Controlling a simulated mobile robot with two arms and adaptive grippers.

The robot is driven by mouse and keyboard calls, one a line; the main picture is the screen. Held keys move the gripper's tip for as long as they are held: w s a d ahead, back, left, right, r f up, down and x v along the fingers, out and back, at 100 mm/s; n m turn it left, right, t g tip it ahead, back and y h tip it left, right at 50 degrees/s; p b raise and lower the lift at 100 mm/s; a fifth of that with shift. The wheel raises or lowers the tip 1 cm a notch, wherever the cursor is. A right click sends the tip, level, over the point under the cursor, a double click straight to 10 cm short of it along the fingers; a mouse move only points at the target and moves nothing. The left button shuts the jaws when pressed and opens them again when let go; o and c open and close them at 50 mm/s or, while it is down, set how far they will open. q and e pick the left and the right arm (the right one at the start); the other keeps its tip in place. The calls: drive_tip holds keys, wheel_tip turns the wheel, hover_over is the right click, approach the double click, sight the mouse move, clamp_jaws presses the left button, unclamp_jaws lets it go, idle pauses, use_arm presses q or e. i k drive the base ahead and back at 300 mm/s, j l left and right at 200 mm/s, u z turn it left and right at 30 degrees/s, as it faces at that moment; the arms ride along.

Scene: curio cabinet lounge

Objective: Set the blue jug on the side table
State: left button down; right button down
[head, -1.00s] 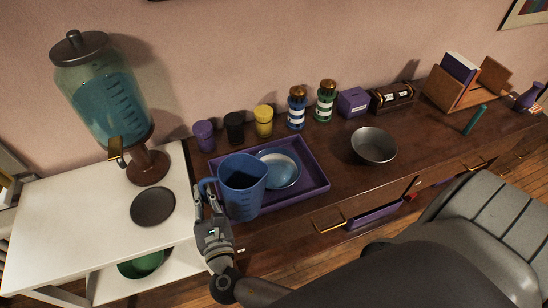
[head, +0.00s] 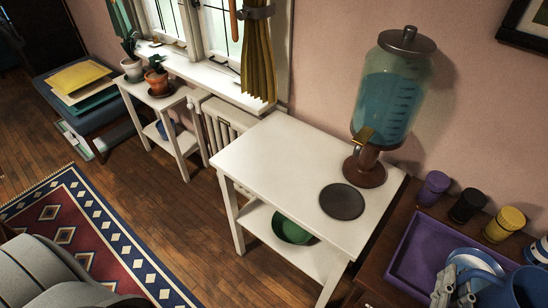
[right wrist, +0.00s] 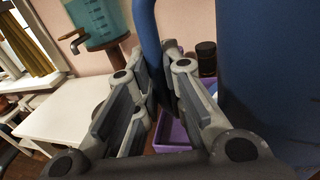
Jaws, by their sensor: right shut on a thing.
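The blue jug (head: 527,288) is at the bottom right corner of the head view, partly cut off. My right gripper (head: 458,287) is beside it, shut on its handle. In the right wrist view the fingers (right wrist: 160,95) close around the blue handle (right wrist: 150,42), and the jug body (right wrist: 265,75) fills the right side. I cannot tell whether the jug clears the purple tray (head: 410,258). The white side table (head: 268,160) stands left of the tray, with a dark round disc (head: 341,202) on its top. My left gripper is out of view.
A drink dispenser (head: 392,100) stands at the side table's back right. The table's left and front top is bare. A green bowl (head: 290,230) is on its lower shelf. Purple, black and yellow jars (head: 505,224) line the wooden cabinet. A smaller plant table (head: 165,98) stands farther left.

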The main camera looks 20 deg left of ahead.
sight(263, 148)
drive_tip(key=j+u, duration=0.15)
drive_tip(key=u, duration=0.95)
drive_tip(key=i+j+u, duration=0.1)
drive_tip(key=i+j, duration=0.85)
